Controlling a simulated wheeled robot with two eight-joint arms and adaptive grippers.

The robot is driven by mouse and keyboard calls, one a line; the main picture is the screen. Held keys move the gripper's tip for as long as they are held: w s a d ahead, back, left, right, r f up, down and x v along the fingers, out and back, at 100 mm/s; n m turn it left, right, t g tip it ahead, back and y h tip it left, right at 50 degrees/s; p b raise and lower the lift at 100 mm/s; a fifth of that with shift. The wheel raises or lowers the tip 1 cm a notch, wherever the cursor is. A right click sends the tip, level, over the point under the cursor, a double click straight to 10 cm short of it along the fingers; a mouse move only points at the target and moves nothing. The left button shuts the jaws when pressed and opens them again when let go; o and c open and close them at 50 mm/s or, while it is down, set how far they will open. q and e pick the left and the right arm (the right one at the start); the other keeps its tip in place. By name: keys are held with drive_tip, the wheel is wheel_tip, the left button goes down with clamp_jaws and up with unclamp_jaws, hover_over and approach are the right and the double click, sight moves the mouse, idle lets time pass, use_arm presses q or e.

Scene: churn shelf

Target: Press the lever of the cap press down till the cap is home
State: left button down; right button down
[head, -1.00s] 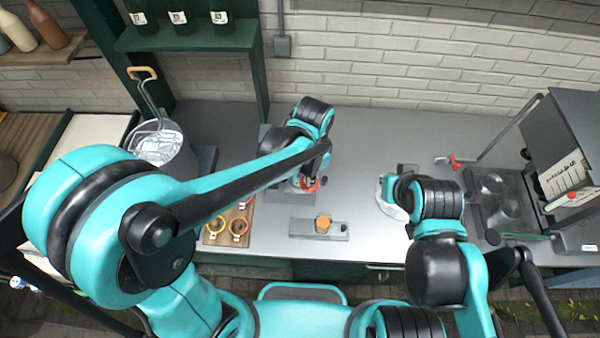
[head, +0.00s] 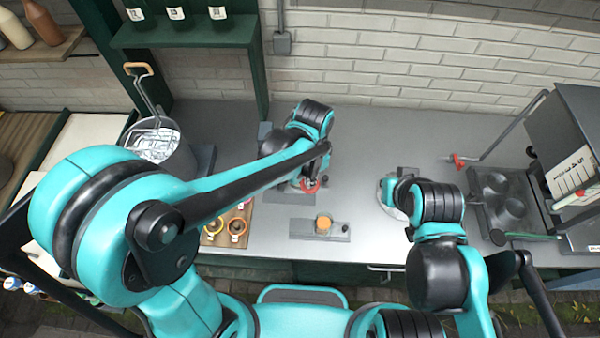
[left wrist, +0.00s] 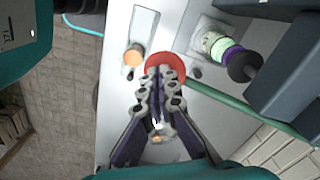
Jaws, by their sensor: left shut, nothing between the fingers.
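A red round knob (left wrist: 165,66), seemingly on the lever of the cap press, shows in the left wrist view just beyond my fingertips. In the head view the red part (head: 310,185) is partly hidden below my left wrist. My left gripper (left wrist: 160,74) is shut and empty, its fingertips overlapping the knob's near edge; I cannot tell whether they touch it. In the head view the left gripper (head: 316,174) is mostly covered by its own arm. The press body, lever and cap are largely hidden.
A small grey plate (head: 300,229) with an orange-brown round piece (head: 323,223) lies nearer the front edge. A wooden board with orange rings (head: 237,228) is to its left.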

use_arm(q)
drive_tip(key=shift+f, duration=0.3)
drive_tip(key=shift+w+f+b, duration=0.3)
drive_tip(key=shift+f+b, duration=0.45)
drive_tip(key=shift+w+f+b, duration=0.2)
drive_tip(key=shift+f+b, duration=0.5)
drive_tip(key=shift+w+f, duration=0.1)
drive_tip(key=shift+w+f+b, duration=0.25)
drive_tip(key=shift+f+b, duration=0.3)
drive_tip(key=shift+b, duration=0.05)
drive_tip(key=shift+f, duration=0.1)
